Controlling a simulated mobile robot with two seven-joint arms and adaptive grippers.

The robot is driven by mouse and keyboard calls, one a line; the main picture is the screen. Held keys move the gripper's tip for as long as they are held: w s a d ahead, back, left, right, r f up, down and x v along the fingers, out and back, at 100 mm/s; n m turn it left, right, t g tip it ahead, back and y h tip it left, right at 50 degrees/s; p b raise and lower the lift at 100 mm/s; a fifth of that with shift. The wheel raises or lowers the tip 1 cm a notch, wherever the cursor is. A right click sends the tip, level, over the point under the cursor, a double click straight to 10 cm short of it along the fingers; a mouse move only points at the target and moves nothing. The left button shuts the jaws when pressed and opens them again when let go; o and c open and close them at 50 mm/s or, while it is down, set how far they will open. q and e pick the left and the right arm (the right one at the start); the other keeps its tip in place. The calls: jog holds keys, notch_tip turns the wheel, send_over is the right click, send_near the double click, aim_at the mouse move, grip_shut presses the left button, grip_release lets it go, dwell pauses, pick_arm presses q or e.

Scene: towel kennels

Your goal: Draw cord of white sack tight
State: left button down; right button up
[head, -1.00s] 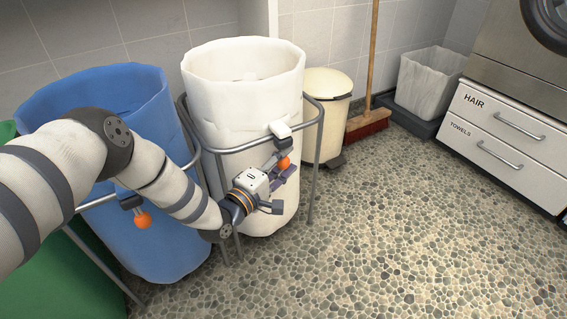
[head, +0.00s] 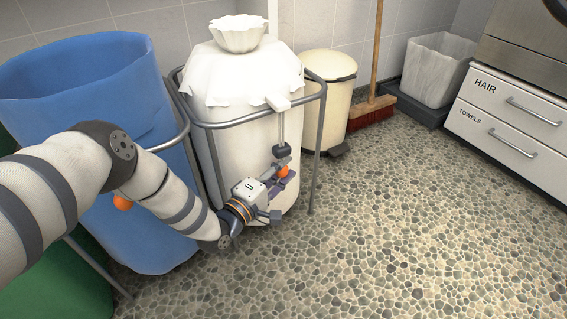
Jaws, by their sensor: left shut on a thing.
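The white sack (head: 243,80) stands upright in a grey metal frame (head: 314,100). Its top is gathered into a narrow neck with a ruffled tuft (head: 238,34) above it. A white block (head: 278,103) sits at the front of the frame's rim, and a cord (head: 281,127) runs down from it to a dark toggle (head: 281,151). My left gripper (head: 280,175) is shut on an orange ball (head: 283,171) below the toggle, in front of the sack. My right gripper is not in view.
A blue sack (head: 85,85), open at the top, stands to the left, with another orange ball (head: 123,202) at its front. A cream pedal bin (head: 328,95), a broom (head: 371,111) and a grey lined bin (head: 434,70) stand behind. The pebble floor (head: 400,220) is clear at right.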

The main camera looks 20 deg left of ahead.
pick_arm(q)
jog(key=shift+s+f, duration=0.15)
jog(key=shift+f, duration=0.15)
jog(key=c, duration=1.5)
grip_release()
jog(key=shift+f, duration=0.1)
jog(key=shift+c, duration=0.2)
jog(key=v, duration=1.2)
jog(key=shift+r, duration=0.2)
